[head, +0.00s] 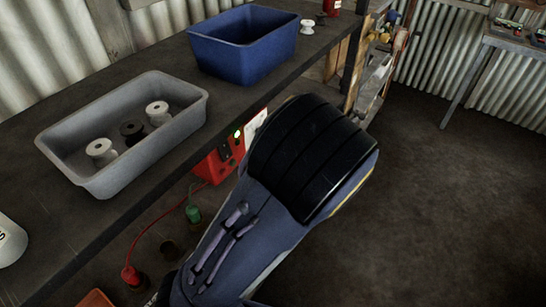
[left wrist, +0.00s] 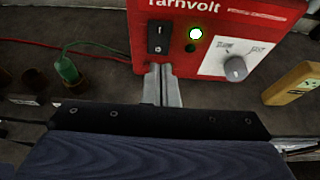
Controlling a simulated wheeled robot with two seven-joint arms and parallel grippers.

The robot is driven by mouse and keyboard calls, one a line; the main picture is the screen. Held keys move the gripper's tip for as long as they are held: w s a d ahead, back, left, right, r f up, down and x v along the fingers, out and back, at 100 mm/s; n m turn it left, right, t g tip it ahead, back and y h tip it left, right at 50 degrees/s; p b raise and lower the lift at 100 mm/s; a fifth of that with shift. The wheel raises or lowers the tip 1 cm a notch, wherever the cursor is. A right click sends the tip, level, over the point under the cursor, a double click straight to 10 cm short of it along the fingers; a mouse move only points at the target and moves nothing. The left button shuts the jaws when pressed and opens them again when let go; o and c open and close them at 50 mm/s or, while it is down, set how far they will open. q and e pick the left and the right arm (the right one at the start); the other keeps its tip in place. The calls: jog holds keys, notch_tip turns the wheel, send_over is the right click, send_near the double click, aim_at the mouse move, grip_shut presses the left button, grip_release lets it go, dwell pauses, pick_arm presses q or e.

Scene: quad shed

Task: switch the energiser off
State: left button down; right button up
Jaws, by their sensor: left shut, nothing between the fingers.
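The energiser (left wrist: 265,22) is a red box marked "Tarnvolt"; in the head view it (head: 207,169) shows below the bench edge, partly hidden by my left arm. In the left wrist view its black rocker switch (left wrist: 159,37) is on the left of the front face, and I cannot tell which half is pressed. A green light (left wrist: 195,33) is lit beside it. A grey knob (left wrist: 236,68) is to the right. My left gripper (left wrist: 163,68) is shut and empty, its fingertips just below the switch; contact is unclear. My right gripper is not in view.
A red lead (head: 150,228) and a green clip (head: 192,212) are left of the energiser. A yellowish block (left wrist: 292,84) stands to its right. A grey tray (head: 75,160) with reels and a blue bin (head: 235,62) are on the bench above. Floor at right is clear.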

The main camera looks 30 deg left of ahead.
pick_arm(q)
jog(key=v, duration=0.4)
jog(key=shift+r, duration=0.25)
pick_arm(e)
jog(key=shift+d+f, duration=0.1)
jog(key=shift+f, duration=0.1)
pick_arm(q)
jog(key=shift+d, duration=0.1)
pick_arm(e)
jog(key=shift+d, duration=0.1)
pick_arm(q)
jog(key=shift+f, duration=0.1)
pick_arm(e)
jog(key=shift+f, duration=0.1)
